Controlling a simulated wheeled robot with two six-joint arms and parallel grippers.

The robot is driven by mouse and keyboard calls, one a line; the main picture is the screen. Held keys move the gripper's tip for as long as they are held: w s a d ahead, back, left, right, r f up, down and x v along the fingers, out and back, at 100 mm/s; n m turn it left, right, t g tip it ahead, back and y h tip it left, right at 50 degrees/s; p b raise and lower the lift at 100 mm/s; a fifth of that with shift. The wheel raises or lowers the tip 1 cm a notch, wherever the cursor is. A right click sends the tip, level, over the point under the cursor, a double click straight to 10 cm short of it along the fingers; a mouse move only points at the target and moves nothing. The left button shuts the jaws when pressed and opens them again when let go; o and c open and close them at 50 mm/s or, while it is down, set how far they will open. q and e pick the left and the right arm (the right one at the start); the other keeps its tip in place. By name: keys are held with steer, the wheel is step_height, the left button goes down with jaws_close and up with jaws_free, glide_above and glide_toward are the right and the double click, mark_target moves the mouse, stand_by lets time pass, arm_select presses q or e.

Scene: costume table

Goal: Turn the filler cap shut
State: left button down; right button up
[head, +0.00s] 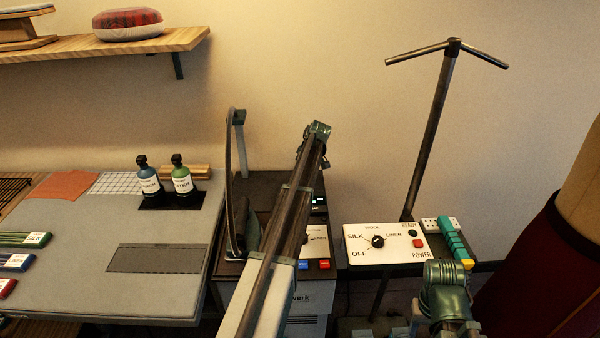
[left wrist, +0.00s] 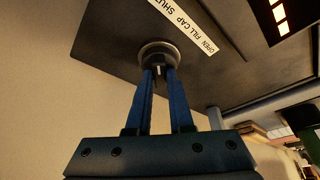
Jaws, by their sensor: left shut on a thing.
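The filler cap (left wrist: 158,53) is a dark round knob in a grey ring on a dark panel in the left wrist view. A white label (left wrist: 185,25) beside it reads SHUT, FILL CAP and OPEN. My left gripper (left wrist: 159,74) has its blue fingers closed on the knob, with the tips at the ring. The knob's exact turn angle is hard to read. In the head view my left arm covers part of the dark-topped machine (head: 260,184), and the cap and fingertips are hidden there. My right gripper does not show.
A white control box (head: 380,250) with a dial stands to the right, beside a power strip (head: 430,224) and a T-topped pole (head: 430,130). A grey table (head: 90,235) with two bottles (head: 181,180) is at left. A dark red dress form (head: 540,275) stands at far right.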

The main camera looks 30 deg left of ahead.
arm_select(q)
steer(key=c, duration=0.8)
jaws_free()
steer(key=shift+r, duration=0.1)
steer(key=p+v, duration=1.2)
steer(key=v, duration=0.1)
steer(key=shift+d+r+p, duration=0.2)
steer(key=shift+r+p, duration=0.05)
steer(key=shift+p, duration=0.15)
